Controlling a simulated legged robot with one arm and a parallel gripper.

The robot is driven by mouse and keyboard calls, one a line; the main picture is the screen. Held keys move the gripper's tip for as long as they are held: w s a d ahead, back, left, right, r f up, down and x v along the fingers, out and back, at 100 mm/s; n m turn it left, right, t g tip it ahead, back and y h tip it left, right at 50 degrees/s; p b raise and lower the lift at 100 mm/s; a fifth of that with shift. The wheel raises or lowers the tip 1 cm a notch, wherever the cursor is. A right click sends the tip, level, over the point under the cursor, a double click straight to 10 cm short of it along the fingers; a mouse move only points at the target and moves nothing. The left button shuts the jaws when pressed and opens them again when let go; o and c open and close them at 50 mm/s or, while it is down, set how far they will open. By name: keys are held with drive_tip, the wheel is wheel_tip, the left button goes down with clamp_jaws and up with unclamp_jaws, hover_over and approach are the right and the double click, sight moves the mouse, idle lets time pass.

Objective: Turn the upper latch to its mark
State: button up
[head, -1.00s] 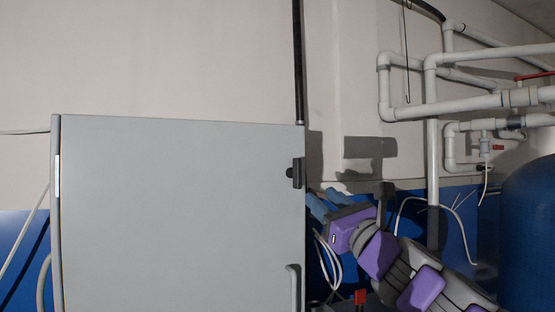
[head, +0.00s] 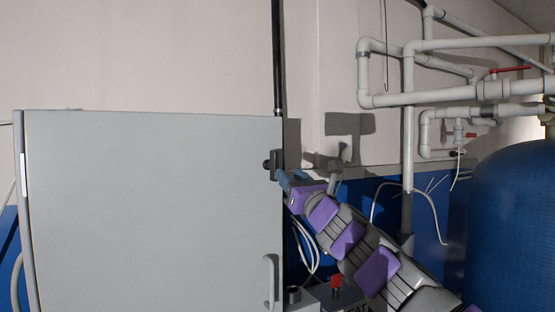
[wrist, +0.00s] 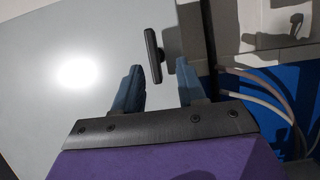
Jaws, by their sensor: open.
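The upper latch (head: 267,165) is a small black part at the upper right edge of the grey cabinet door (head: 150,210). In the wrist view the latch (wrist: 153,56) is a slim dark bar, nearly upright and slightly tilted. My gripper (head: 284,181) is just right of and below the latch in the head view. In the wrist view my gripper (wrist: 160,66) is open, with one blue finger on each side of the bar's lower end. The bar seems apart from both fingers; its depth relative to the tips is hard to tell. I cannot make out the mark.
A grey door handle (head: 270,282) is lower on the same edge. A red button (head: 337,281) sits on a box below my arm. White pipes (head: 440,95) and a blue tank (head: 512,220) stand to the right. Cables (wrist: 262,90) hang beside the cabinet.

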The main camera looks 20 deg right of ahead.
sight(277, 165)
drive_tip(key=w, duration=0.1)
drive_tip(key=w+a+r, duration=0.1)
drive_tip(key=shift+w+a+r+p, duration=0.1)
drive_tip(key=shift+w+r+p, duration=0.05)
drive_tip(key=shift+w+p, duration=0.15)
drive_tip(key=shift+p+x, duration=0.35)
drive_tip(key=shift+x, duration=0.85)
drive_tip(key=shift+w+d+r+p, duration=0.15)
drive_tip(key=shift+w+r+p, duration=0.15)
drive_tip(key=shift+w, duration=0.3)
drive_tip(key=shift+w+d+r+p, duration=0.2)
drive_tip(key=shift+w+p, duration=0.05)
drive_tip(key=shift+w, duration=0.4)
drive_tip(key=shift+w+a+r, duration=0.1)
drive_tip(key=shift+w+a, duration=0.05)
drive_tip(key=shift+a, duration=0.2)
drive_tip(key=shift+c, duration=0.4)
clamp_jaws()
